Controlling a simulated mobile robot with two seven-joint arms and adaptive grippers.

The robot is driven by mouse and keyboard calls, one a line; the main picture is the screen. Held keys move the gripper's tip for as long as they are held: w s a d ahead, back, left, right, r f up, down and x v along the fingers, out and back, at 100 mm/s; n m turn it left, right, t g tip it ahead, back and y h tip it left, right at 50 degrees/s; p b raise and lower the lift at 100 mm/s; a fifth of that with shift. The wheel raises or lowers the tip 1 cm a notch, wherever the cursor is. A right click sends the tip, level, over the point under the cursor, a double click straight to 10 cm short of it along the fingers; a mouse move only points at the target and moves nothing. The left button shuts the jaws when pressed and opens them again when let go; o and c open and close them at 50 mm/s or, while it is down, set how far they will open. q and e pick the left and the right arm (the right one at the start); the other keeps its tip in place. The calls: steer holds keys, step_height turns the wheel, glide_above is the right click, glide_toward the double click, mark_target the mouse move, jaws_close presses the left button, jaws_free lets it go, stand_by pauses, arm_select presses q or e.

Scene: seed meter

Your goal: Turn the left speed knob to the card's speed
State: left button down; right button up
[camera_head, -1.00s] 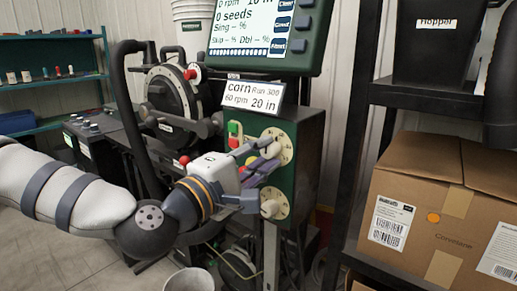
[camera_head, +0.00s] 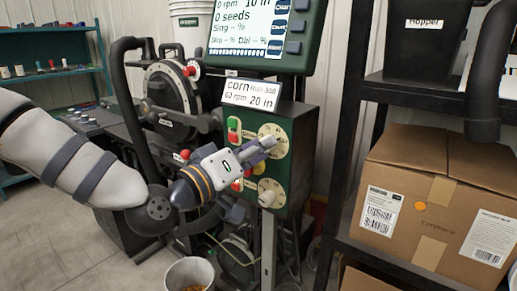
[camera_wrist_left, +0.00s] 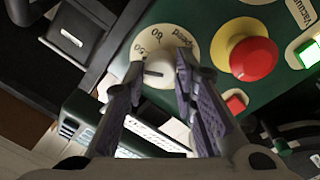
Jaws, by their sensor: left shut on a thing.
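The speed knob (camera_wrist_left: 155,62) is a cream dial with numbers, including 50 and 60, and the word Speed, upside down in the left wrist view. A dark line marks its face near the 50; the exact setting is hard to read. In the head view it is the upper dial (camera_head: 273,141) on the green control box. My left gripper (camera_head: 262,149) is shut on it, with one finger on each side in the wrist view (camera_wrist_left: 160,82). The card (camera_head: 251,95) above the box reads corn, 60 rpm, 20 in. My right gripper is not in view.
A second cream dial (camera_head: 271,193) sits below. A yellow-ringed red button (camera_wrist_left: 250,57) and a lit green button (camera_wrist_left: 308,54) are beside the knob. The monitor (camera_head: 262,35) reads 0 rpm. A shelf with a cardboard box (camera_head: 440,190) stands right; a bucket (camera_head: 189,275) is below.

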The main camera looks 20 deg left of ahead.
arm_select(q)
steer(key=m+g, duration=0.1)
steer(key=m, duration=1.2)
steer(key=shift+m, duration=0.3)
stand_by(0.4)
steer(key=c, duration=1.3)
jaws_free()
steer(key=v, duration=0.7)
steer(key=shift+s+a, duration=0.2)
